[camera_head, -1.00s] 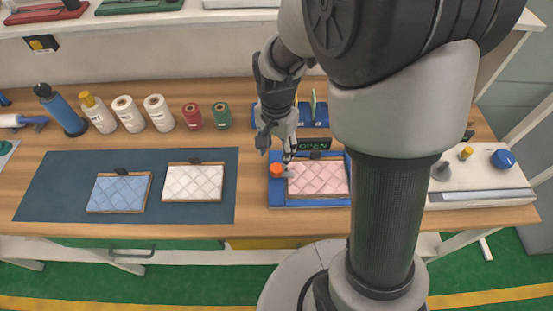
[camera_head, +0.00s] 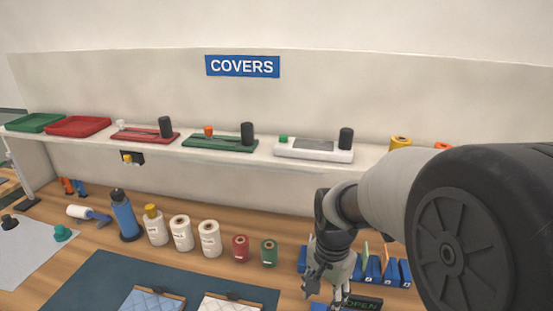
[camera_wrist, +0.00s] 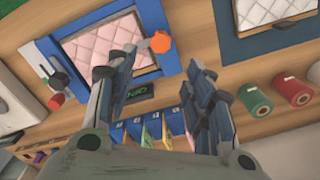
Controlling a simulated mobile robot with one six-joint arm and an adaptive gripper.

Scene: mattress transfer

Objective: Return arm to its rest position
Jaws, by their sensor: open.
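My gripper (camera_head: 328,290) hangs near the small OPEN sign (camera_head: 363,304), above the wooden bench. In the wrist view its fingers (camera_wrist: 163,75) are spread apart with nothing between them. The pink quilted mattress (camera_wrist: 105,55) lies in the blue frame (camera_wrist: 62,28), apart from the fingers. An orange knob (camera_wrist: 160,42) sits at that frame's edge. A blue mattress (camera_head: 150,301) and a white mattress (camera_head: 228,304) lie on the dark mat (camera_head: 85,283), both cut off by the picture's lower edge. My upper arm covers the right side of the head view.
A shelf (camera_head: 270,158) under the COVERS sign (camera_head: 242,66) carries red, green and white devices. Bottles (camera_head: 125,216) and rolls (camera_head: 181,234) line the bench to the left of my gripper. Blue file holders (camera_head: 372,268) stand close to its right.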

